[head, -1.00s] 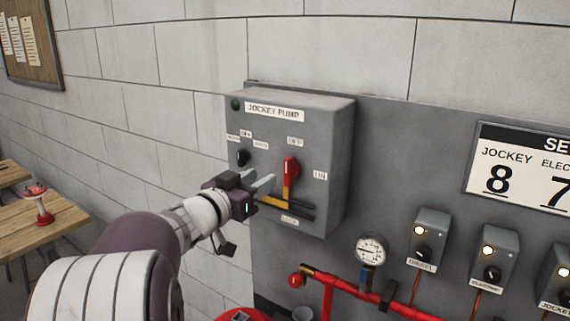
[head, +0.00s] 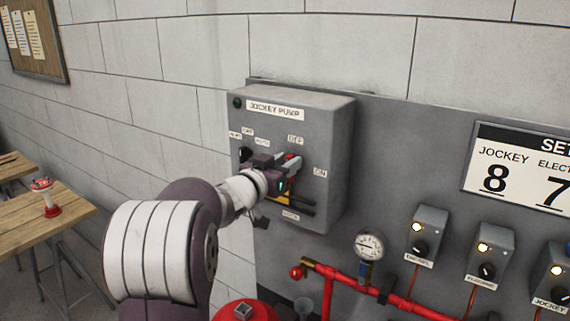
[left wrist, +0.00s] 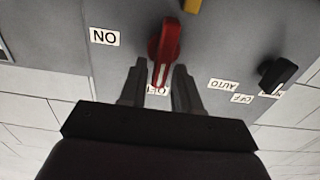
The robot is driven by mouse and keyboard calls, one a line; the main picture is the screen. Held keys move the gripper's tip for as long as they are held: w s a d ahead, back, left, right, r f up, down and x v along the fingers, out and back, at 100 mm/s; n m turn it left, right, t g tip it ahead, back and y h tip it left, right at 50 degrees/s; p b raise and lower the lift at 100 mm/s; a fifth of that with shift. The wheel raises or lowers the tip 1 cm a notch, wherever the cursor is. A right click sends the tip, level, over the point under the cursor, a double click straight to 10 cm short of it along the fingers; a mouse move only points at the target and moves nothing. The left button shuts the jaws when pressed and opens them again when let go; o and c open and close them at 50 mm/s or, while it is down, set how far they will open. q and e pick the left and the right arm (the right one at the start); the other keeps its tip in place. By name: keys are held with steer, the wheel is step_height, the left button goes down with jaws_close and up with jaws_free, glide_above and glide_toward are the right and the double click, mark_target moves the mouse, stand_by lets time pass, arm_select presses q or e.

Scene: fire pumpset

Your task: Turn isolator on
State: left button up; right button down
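The jockey pump isolator is a red rotary handle (head: 293,167) on the grey jockey pump box (head: 335,150). In the left wrist view, which is upside down, the red handle (left wrist: 165,50) points at the partly covered OFF label (left wrist: 157,90). The ON label (head: 320,172) is to the handle's right in the head view and also shows in the left wrist view (left wrist: 105,37). My left gripper (head: 288,162) is at the handle. Its fingers (left wrist: 160,82) are apart, one on each side of the handle's end, with small gaps visible. My right gripper is out of view.
A black selector knob (left wrist: 278,75) sits beside the isolator, near the AUTO label (left wrist: 223,85). A yellow bar (left wrist: 191,6) is by the handle's hub. Red pipes (head: 345,278) with a gauge (head: 368,245) run below the box. A wooden table (head: 70,212) stands at the left.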

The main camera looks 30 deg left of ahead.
mark_target(304, 167)
arm_select(q)
steer(key=shift+f, duration=0.15)
steer(key=m+b, duration=0.3)
steer(key=shift+d+f+m+b, duration=0.35)
steer(key=shift+d+m, duration=0.05)
steer(key=m+b, duration=0.2)
steer(key=m, duration=0.1)
steer(key=m+b, duration=0.2)
steer(key=shift+d+f, duration=0.35)
steer(key=shift+d, duration=0.05)
steer(key=m+b, duration=0.1)
steer(key=m, duration=0.1)
steer(key=m+b, duration=0.3)
steer(key=m, duration=0.1)
steer(key=shift+s+d+f, duration=0.1)
steer(key=shift+d+f, duration=0.2)
steer(key=shift+f, duration=0.1)
jaws_close()
steer(key=shift+d+m+b, duration=0.2)
steer(key=shift+m+b, duration=0.55)
steer(key=shift+m, duration=0.45)
steer(key=shift+r+m, duration=0.15)
steer(key=shift+m, duration=0.25)
steer(key=shift+s+r, duration=0.1)
steer(key=shift+r, duration=0.05)
